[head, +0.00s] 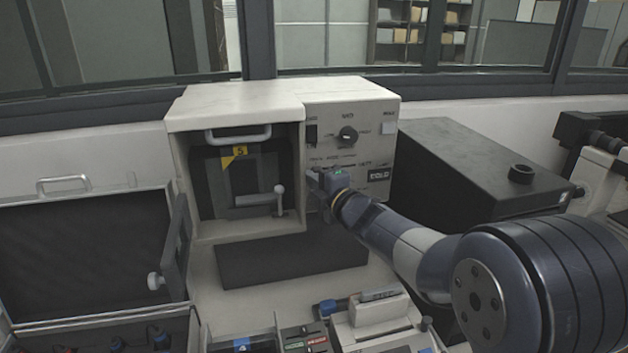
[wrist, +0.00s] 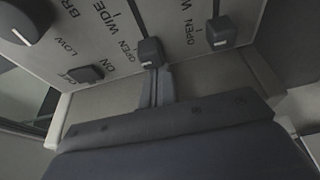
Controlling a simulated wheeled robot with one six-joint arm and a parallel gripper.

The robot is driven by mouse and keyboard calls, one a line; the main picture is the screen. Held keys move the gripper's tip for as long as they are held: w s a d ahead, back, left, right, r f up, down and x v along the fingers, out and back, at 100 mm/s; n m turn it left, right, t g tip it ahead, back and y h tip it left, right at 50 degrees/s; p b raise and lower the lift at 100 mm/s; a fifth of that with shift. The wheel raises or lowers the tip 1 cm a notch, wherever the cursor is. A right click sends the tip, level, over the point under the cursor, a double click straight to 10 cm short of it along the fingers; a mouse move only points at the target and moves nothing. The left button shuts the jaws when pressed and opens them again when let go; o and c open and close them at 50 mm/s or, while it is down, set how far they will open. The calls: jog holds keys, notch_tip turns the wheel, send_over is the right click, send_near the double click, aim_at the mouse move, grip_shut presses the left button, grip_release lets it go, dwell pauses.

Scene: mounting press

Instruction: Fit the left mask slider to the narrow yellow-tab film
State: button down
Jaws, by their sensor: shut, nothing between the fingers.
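The film (head: 243,178) shows in the press window, with a yellow tab (head: 234,155) marked 5 at its top left. A lever with a pale knob stands in front of its lower right. My gripper (head: 322,182) is at the lower left of the control panel, shut and empty. In the wrist view, its fingertips (wrist: 160,72) are at a black slider knob (wrist: 150,51) at the OPEN end of its scale; contact cannot be told. A second slider knob (wrist: 222,30) is also by OPEN. Which one is the left mask slider is not readable.
The panel carries a dial (head: 348,134) and a black switch (wrist: 85,74). A black box (head: 470,175) stands right of the press (head: 240,95). An open case (head: 85,240) is at the left. Trays and tools crowd the front.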

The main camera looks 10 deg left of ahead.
jog(key=w+d+p, duration=0.1)
jog(key=w+d, duration=0.2)
jog(key=d, duration=0.4)
jog(key=shift+w+d, duration=0.15)
jog(key=shift+w, duration=0.05)
